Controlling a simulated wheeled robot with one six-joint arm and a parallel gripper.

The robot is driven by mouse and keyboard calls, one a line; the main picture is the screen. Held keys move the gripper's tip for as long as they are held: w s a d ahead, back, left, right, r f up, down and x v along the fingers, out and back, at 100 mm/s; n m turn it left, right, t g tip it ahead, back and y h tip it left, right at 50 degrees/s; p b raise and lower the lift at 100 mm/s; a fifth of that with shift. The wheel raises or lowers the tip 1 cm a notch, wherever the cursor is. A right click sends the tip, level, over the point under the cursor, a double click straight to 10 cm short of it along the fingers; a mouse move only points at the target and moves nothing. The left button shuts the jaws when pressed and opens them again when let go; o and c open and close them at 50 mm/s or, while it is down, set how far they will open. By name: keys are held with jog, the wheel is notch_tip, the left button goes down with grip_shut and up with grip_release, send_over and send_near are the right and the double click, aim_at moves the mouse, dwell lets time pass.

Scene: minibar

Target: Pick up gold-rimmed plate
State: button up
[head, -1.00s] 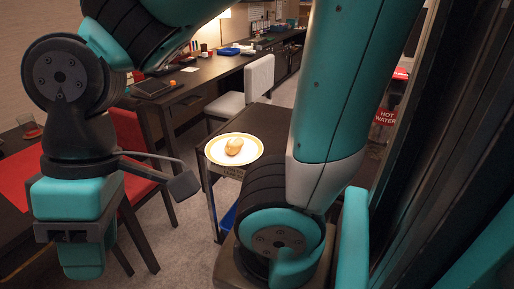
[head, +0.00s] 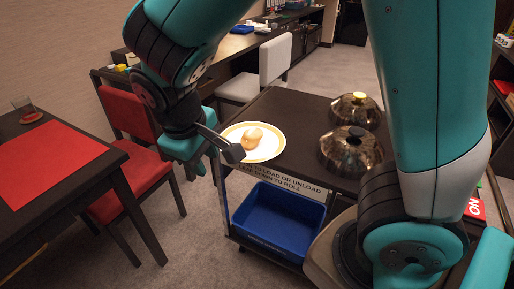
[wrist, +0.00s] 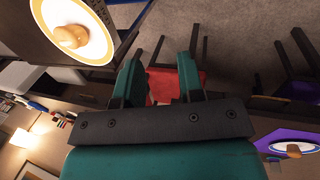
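The gold-rimmed plate (head: 272,151) is white with a yellow-gold rim and lies flat at the left end of a dark cart top. A round bread roll (head: 253,138) sits on it. My gripper (head: 196,167) is just left of the plate and the cart, and part of my wrist overlaps the plate's left edge in the head view. In the wrist view the gripper's two fingers (wrist: 160,78) are apart with nothing between them; the plate (wrist: 42,12) is at upper left, outside the fingers.
The cart (head: 290,110) also carries two metal domes (head: 350,152) (head: 356,108); a blue bin (head: 275,215) sits below. A red chair (head: 130,115) and a dark table with a red mat (head: 50,165) stand left. A white chair (head: 272,62) stands behind the cart.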

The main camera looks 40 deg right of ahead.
jog(key=w+a+f+t+h+b, duration=0.1)
jog(key=w+f+t+h+b, duration=0.25)
jog(key=w+f+h, duration=0.45)
jog(key=shift+m+h, duration=0.4)
jog(key=shift+s+d+r+x, duration=0.1)
jog(key=shift+s+d+x, duration=0.1)
jog(key=shift+x, duration=2.5)
jog(key=shift+s+d+r+x, duration=0.1)
jog(key=shift+s+x, duration=0.15)
jog(key=shift+x, duration=2.45)
jog(key=shift+s+d+r+x, duration=0.1)
jog(key=shift+s+d+x, duration=0.1)
jog(key=shift+x, duration=2.5)
jog(key=shift+a, duration=0.1)
jog(key=shift+c, duration=0.4)
grip_shut()
